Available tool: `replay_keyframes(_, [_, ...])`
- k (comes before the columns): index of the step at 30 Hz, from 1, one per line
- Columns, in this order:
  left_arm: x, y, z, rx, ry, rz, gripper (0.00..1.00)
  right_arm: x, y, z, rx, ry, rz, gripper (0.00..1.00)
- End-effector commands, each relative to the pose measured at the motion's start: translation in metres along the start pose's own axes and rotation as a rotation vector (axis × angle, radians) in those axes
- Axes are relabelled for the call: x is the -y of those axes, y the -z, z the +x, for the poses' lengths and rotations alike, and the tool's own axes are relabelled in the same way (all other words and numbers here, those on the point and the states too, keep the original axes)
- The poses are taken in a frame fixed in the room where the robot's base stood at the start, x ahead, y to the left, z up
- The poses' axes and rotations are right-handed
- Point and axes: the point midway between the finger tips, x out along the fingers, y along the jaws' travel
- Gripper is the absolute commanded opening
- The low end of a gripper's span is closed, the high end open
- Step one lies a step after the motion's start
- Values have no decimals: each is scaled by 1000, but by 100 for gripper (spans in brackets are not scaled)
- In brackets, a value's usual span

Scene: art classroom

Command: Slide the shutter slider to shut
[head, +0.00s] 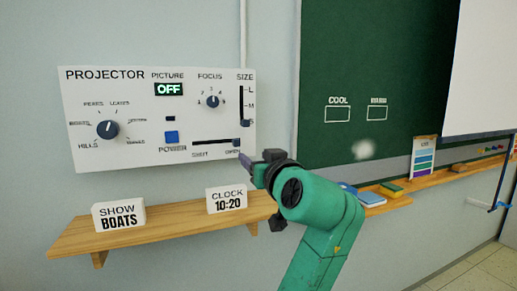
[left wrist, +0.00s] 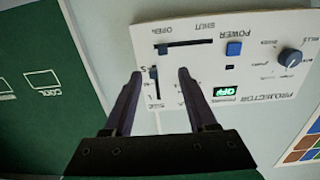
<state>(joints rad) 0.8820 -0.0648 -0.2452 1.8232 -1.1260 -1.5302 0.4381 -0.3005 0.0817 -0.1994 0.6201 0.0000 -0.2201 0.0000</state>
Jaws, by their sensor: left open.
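The white projector panel (head: 130,88) is on the wall. Its horizontal shutter slot (head: 210,142) is at the lower right, with SHUT at the left end and OPEN at the right. The dark slider knob (head: 236,142) is at the OPEN end, and it shows in the left wrist view (left wrist: 162,49). My left gripper (head: 256,162) is open, just below and right of the knob in the head view. In the left wrist view its fingers (left wrist: 160,74) straddle the upright size slider (left wrist: 154,74) in the picture; contact cannot be told.
A wooden shelf (head: 165,232) below holds a SHOW BOATS card (head: 118,215) and a CLOCK 10:20 card (head: 226,199). The picture display (head: 169,89) reads OFF above the blue power button (head: 171,137). A chalkboard (head: 385,60) and its ledge are to the right.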

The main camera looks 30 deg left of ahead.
Motion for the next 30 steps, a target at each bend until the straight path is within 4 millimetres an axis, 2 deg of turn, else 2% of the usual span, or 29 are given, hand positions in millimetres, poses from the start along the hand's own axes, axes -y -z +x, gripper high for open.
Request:
replay_keyframes(2, [7, 10, -2, -13, 21, -30, 57, 0, 0, 0, 0, 0, 0, 0])
replay_keyframes(5, [8, 12, 9, -14, 24, -27, 57, 0, 0, -4, 0, 0, 0, 0])
replay_keyframes(8, [8, 13, 30, -13, 25, -26, 57, 0, 1, -11, 0, 1, 0, 0])
replay_keyframes(15, [9, 15, 96, -13, 23, -22, 57, 2, 3, -30, 0, 3, 0, 0])
replay_keyframes(21, [9, 13, 134, -12, 20, -23, 57, 2, 4, -39, -1, 4, 0, 0])
replay_keyframes(25, [9, 11, 142, -12, 19, -25, 57, 2, 4, -40, -1, 4, 0, 0])
replay_keyframes(30, [9, 10, 142, -12, 18, -26, 57, 2, 4, -39, -1, 4, 0, 0])
